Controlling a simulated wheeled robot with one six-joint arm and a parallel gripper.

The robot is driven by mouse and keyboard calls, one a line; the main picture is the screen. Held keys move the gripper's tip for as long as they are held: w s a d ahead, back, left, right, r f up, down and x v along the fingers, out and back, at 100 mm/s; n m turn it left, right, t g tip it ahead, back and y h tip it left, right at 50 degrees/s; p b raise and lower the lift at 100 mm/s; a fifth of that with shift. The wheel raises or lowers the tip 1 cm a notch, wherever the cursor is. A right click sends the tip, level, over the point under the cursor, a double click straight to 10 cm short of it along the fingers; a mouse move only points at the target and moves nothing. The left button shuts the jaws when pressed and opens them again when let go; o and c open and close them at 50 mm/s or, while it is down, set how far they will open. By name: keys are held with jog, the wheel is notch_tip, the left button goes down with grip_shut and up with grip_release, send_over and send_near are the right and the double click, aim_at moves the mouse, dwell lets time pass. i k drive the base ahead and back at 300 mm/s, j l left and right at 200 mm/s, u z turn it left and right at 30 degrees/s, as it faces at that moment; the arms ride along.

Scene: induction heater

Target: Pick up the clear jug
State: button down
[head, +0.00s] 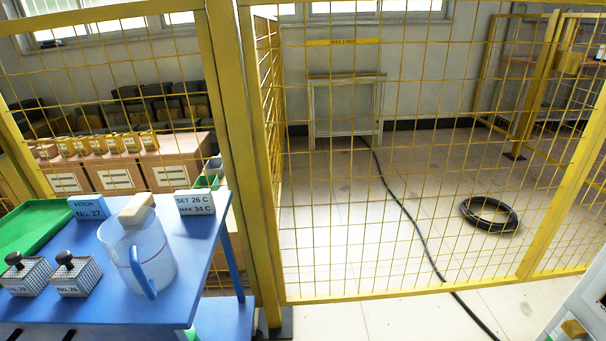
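The clear jug (152,252) stands upright on the blue table (190,262) at the lower left. My gripper is not in view, and nothing is seen touching the jug.
Two perforated metal boxes with black knobs (67,260), a green tray (36,229) and sign blocks (195,202) share the table. A yellow mesh fence (400,170) stands behind it. A black cable (405,212) and a coiled hose (489,214) lie on the floor beyond.

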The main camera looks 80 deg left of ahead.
aim_at(134, 240)
jog(key=u, duration=1.75)
jog(key=k+j+u, duration=0.15)
jog(key=k, duration=0.25)
jog(key=k+j+u, duration=0.15)
jog(key=k, duration=0.3)
jog(key=k+j+u, duration=0.15)
jog(key=k+j, duration=0.25)
